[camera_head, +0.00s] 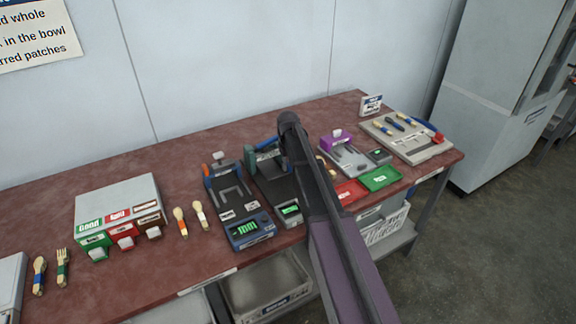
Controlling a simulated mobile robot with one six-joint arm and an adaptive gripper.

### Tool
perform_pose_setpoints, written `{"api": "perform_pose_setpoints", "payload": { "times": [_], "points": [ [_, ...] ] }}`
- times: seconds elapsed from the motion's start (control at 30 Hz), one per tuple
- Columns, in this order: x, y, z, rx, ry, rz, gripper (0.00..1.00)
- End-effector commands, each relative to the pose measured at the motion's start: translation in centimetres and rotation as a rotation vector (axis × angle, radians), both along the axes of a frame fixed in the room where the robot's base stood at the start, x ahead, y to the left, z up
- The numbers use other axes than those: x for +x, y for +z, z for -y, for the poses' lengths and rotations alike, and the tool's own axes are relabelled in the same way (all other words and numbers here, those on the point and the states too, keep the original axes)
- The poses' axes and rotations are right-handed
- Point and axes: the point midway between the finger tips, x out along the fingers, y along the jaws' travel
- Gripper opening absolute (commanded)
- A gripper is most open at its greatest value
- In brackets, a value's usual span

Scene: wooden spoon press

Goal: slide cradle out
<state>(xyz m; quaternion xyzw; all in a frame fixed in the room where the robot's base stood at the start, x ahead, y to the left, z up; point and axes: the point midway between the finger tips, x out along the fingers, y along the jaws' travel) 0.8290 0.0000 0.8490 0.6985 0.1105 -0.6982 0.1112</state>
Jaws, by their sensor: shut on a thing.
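Three small presses stand in a row on the red-brown bench: a blue one (248,230) with a green-lit display, a dark one with a teal top (266,147), and a grey one with a purple top (331,142). My dark arm crosses the picture from the lower right and ends over the dark press, covering its right part. My gripper's fingers do not show; they are hidden by the arm. I cannot make out which part is the cradle or whether it is held.
A sorting box (117,205) with labelled chutes stands at left. Wooden spoons (180,221) lie between it and the blue press. Red (350,191) and green (380,178) trays lie right of my arm. A grey tool board (408,145) lies at far right.

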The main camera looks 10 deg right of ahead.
Motion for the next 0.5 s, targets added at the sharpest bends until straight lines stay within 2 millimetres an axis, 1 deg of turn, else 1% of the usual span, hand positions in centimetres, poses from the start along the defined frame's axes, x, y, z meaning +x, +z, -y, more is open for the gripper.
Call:
{"api": "perform_pose_setpoints", "payload": {
  "times": [0.13,0.23,0.37,0.5],
  "points": [
    [-0.4,0.0,0.1,0.0,0.0,0.0,0.0],
    [-1.5,0.0,0.4,0.001,0.0,0.0,0.0],
    [-3.8,0.0,1.1,0.001,-0.001,0.0,0.0],
    [-6.7,0.0,2.0,0.001,-0.002,0.0,0.0]
  ]
}}
